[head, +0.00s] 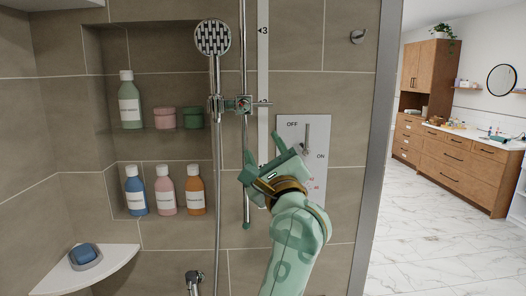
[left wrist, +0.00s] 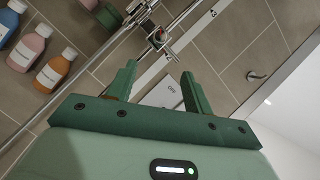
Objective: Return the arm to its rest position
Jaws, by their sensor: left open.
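My left arm reaches up from the bottom of the head view. Its green gripper (head: 263,158) is in front of the shower wall, just left of the white control panel (head: 304,128) marked OFF and ON. The panel's grey lever (head: 306,140) points up. In the left wrist view the gripper's two fingers (left wrist: 158,90) stand wide apart with nothing between them. Part of the panel (left wrist: 172,92) shows between and behind the fingers. I cannot tell whether a finger touches the wall or panel. My right gripper is not in view.
A shower head (head: 212,38) on a vertical rail (head: 244,70) and hose stand left of the gripper. Niche shelves hold several bottles (head: 165,190) and jars. A corner shelf (head: 112,268) bears a blue soap (head: 84,252). A metal-framed edge (head: 376,150) is at right, with open floor beyond.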

